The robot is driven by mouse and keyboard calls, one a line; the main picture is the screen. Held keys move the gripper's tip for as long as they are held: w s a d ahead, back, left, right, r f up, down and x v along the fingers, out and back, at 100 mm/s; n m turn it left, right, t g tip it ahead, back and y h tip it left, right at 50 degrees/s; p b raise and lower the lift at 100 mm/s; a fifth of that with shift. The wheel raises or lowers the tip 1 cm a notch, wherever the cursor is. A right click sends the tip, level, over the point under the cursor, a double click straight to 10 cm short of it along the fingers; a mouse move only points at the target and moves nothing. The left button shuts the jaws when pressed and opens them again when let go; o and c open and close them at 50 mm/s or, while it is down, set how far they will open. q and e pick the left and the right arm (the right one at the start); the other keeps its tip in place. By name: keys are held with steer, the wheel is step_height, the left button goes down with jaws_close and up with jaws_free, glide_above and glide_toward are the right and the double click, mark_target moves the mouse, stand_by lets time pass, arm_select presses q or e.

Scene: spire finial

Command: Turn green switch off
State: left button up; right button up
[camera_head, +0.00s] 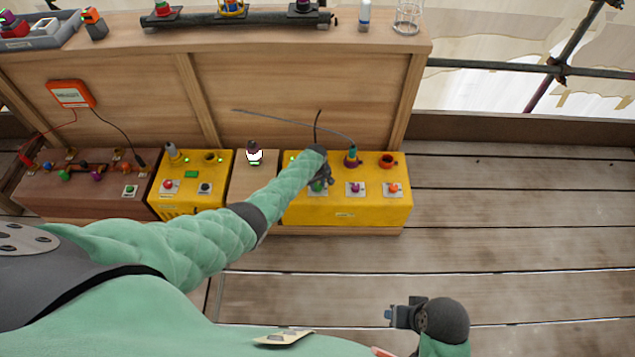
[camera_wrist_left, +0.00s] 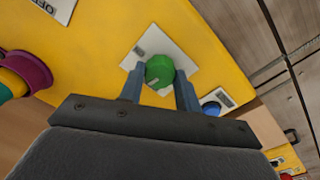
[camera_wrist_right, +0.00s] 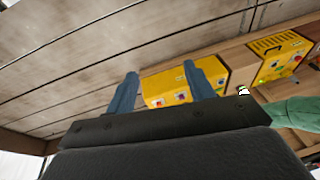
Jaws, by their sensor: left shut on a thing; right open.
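The green switch (camera_head: 318,187) is a round green knob on a white plate on the right-hand yellow box (camera_head: 345,212). In the left wrist view the green switch (camera_wrist_left: 159,71) sits between the two fingers of my left gripper (camera_wrist_left: 160,88), which is shut on it. In the head view my left gripper (camera_head: 320,180) partly covers the switch. My right gripper (camera_head: 392,314) is open and empty, well in front of the box over the deck. Its spread fingers show in the right wrist view (camera_wrist_right: 165,90).
The same box carries a purple switch (camera_head: 355,188) and an orange switch (camera_head: 393,188) to the right of the green one. A purple-collared plug (camera_head: 351,158) with a cable stands behind. Another yellow box (camera_head: 190,185) stands left. The deck at right is clear.

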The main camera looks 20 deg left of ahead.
mark_target(317, 186)
arm_select(q)
steer(key=shift+n+p, duration=0.3)
steer(key=shift+n, duration=0.7)
arm_select(e)
steer(key=shift+s+d+r, duration=0.25)
steer(key=shift+d+r, duration=0.25)
steer(key=shift+r, duration=0.15)
arm_select(q)
steer(key=o, duration=1)
arm_select(e)
steer(key=shift+d, duration=0.1)
arm_select(q)
step_height(317, 186, up, 6)
steer(key=shift+a+r+p, duration=0.1)
steer(key=shift+r+p, duration=0.15)
steer(key=shift+p, duration=0.4)
steer(key=shift+s+r, duration=0.1)
steer(key=shift+r, duration=0.55)
arm_select(e)
steer(key=shift+s+d+r+g+h, duration=0.15)
steer(key=shift+s+d+r+g, duration=0.1)
steer(key=shift+d+r, duration=0.25)
steer(key=shift+s+d+r+g+h, duration=0.15)
steer(key=shift+s+d+r, duration=0.15)
steer(key=shift+r, duration=0.3)
steer(key=shift+w, duration=0.15)
